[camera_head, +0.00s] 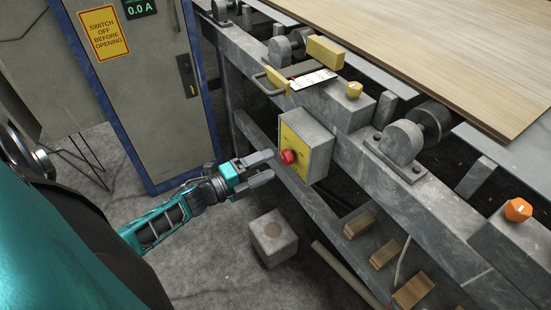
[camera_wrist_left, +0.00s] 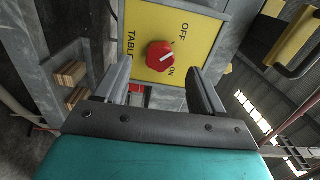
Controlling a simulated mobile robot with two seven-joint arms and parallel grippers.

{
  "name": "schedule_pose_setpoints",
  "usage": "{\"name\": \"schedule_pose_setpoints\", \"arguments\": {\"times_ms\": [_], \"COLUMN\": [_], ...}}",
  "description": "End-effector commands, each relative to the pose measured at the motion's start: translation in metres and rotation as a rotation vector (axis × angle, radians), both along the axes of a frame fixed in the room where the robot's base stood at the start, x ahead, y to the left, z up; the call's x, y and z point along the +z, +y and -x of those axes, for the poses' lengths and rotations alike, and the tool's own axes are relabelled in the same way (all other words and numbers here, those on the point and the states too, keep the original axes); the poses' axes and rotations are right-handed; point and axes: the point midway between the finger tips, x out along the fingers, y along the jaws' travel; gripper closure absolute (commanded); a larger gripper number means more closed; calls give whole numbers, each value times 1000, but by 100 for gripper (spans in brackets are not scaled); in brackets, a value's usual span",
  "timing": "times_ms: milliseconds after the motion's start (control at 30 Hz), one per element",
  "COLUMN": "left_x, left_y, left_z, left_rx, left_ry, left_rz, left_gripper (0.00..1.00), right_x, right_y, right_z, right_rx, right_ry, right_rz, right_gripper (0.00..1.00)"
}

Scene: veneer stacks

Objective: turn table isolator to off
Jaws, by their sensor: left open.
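The table isolator is a grey box (camera_head: 318,146) with a yellow plate (camera_head: 293,146) and a red knob (camera_head: 288,157), fixed to the side of the grey table frame. In the left wrist view the red knob (camera_wrist_left: 161,55) sits on the yellow plate (camera_wrist_left: 150,20), marked OFF, ON and TABLE. A white line on the knob runs sideways and slightly up to the right, between the two words; I cannot tell which it marks. My left gripper (camera_head: 268,168) is open and empty just in front of the knob. In the left wrist view its fingers (camera_wrist_left: 160,80) stand either side, apart from the knob.
A grey cabinet (camera_head: 150,110) with a yellow warning sign (camera_head: 103,32) stands at left. A grey block (camera_head: 272,238) is on the floor below the gripper. Veneer (camera_head: 450,50) lies on the rollers above. An orange knob (camera_head: 517,210) is at right. Small wood blocks (camera_head: 384,253) sit low.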

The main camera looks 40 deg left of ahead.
Motion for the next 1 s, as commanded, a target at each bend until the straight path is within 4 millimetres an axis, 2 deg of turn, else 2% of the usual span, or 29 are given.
{"name": "schedule_pose_setpoints", "arguments": {"times_ms": [33, 200, 400, 567, 1000], "left_x": [1, 1, 1, 1, 1], "left_y": [5, 19, 30, 33, 33], "left_z": [13, 46, 72, 79, 79], "left_rx": [0, 0, 0, 0, 0], "left_ry": [4, 3, 1, 0, -1], "left_rz": [-1, -1, 0, -1, -1], "left_gripper": [31, 31, 31, 31, 31], "right_x": [3, 7, 9, 10, 10], "right_y": [0, 0, 0, 0, 1], "right_z": [0, 0, 0, 0, -1], "right_rx": [0, 0, 0, -1, -5], "right_ry": [0, 0, 0, -1, 0], "right_rz": [0, 0, 0, -1, -7], "right_gripper": [57, 57, 57, 57, 57]}}
